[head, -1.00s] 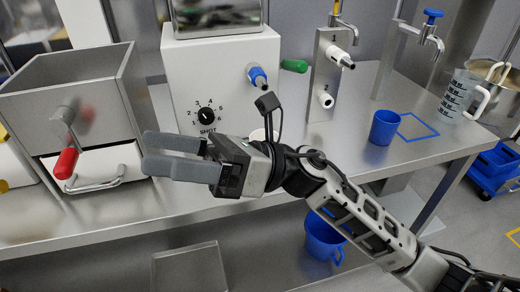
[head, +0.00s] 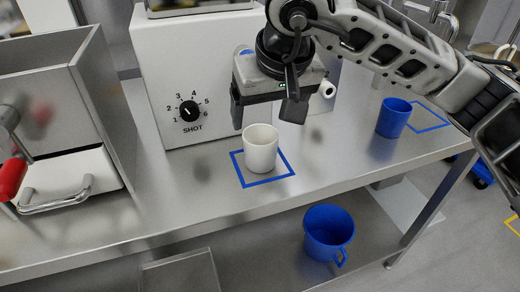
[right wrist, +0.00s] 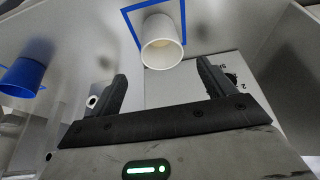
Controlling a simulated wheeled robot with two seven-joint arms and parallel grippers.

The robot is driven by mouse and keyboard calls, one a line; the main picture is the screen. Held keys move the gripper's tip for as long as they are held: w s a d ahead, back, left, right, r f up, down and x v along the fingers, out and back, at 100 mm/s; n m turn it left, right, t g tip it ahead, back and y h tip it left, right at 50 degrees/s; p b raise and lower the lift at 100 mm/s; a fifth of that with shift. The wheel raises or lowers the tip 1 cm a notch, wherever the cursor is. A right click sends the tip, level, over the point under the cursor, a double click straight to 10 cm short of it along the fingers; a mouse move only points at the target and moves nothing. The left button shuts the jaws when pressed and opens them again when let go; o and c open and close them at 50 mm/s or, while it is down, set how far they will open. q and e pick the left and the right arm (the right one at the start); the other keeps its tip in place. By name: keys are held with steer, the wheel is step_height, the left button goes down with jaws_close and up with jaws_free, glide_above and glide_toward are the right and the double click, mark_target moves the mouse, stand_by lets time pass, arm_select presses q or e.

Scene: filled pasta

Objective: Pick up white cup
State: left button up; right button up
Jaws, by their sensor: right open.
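The white cup (head: 260,149) stands upright and empty on the steel bench, inside a blue square outline (head: 281,178), in front of the white machine. In the right wrist view the cup (right wrist: 161,42) shows at the top centre, beyond the fingertips. My right gripper (head: 266,118) is open and empty, with its fingers pointing down just above and behind the cup, apart from it. In the right wrist view the two spread fingers of my right gripper (right wrist: 160,82) have nothing between them. My left gripper is in no view.
The white machine (head: 160,80) with a dial stands close behind the cup. A steel box with a red-handled lever (head: 12,178) is at left. A blue cup (head: 393,118) stands on the bench at right. A blue jug (head: 328,232) is on the lower shelf.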

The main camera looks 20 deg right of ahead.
mark_target(264, 129)
steer(key=x, duration=0.5)
steer(key=shift+w+f, duration=0.1)
steer(key=shift+f, duration=0.2)
steer(key=shift+s+a+p+x, duration=0.15)
steer(key=shift+p+x, duration=0.15)
steer(key=shift+x, duration=1.05)
steer(key=shift+s+a+p+x, duration=0.15)
steer(key=shift+p+x, duration=0.15)
steer(key=shift+x, duration=1.1)
steer(key=shift+f, duration=0.1)
steer(key=c, duration=1.2)
steer(key=shift+o, duration=0.2)
